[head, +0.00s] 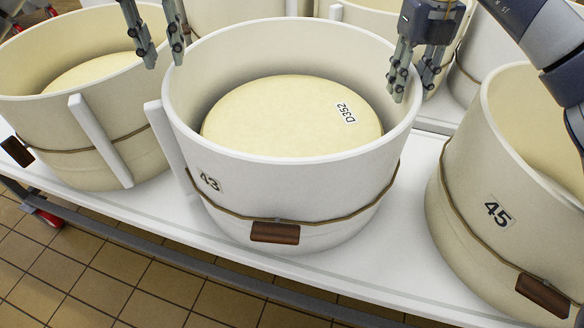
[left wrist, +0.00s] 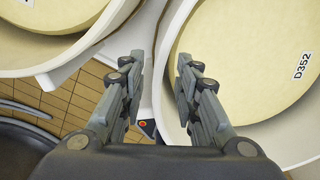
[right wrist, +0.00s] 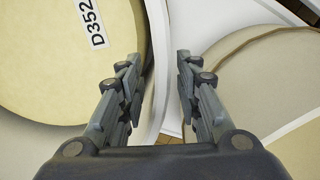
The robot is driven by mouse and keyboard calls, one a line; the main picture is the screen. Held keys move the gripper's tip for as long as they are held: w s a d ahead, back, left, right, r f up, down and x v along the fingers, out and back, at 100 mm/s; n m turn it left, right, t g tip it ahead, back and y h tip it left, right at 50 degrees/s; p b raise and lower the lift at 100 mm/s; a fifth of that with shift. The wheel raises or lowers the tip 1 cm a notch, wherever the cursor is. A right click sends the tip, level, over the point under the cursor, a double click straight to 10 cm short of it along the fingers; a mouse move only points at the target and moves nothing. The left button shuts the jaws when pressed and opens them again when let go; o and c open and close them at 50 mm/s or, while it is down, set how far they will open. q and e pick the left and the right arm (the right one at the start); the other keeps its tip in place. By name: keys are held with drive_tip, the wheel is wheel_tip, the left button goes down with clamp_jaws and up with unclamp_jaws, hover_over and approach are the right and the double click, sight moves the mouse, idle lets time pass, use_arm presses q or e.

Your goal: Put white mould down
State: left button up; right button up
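The white mould (head: 290,185) is a round open tub labelled 43, with a strap and a brown block. It appears to stand upright on the white table. A pale cheese disc (head: 270,112) labelled D352 lies inside it. My left gripper (head: 164,60) is open at the mould's left rim, with its fingers apart. The left wrist view shows the rim (left wrist: 165,75) between the fingers. My right gripper (head: 413,92) is open at the right rim. The right wrist view shows the rim (right wrist: 158,70) between the fingers, with gaps visible. Neither gripper holds anything.
The white table (head: 130,205) has a dark rail along its front. A cream mould (head: 85,130) stands close on the left, and one labelled 45 (head: 485,170) stands on the right. More moulds stand behind. Brown floor tiles (head: 100,280) show in front.

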wheel_tip(320, 180, up, 10)
idle(0.4)
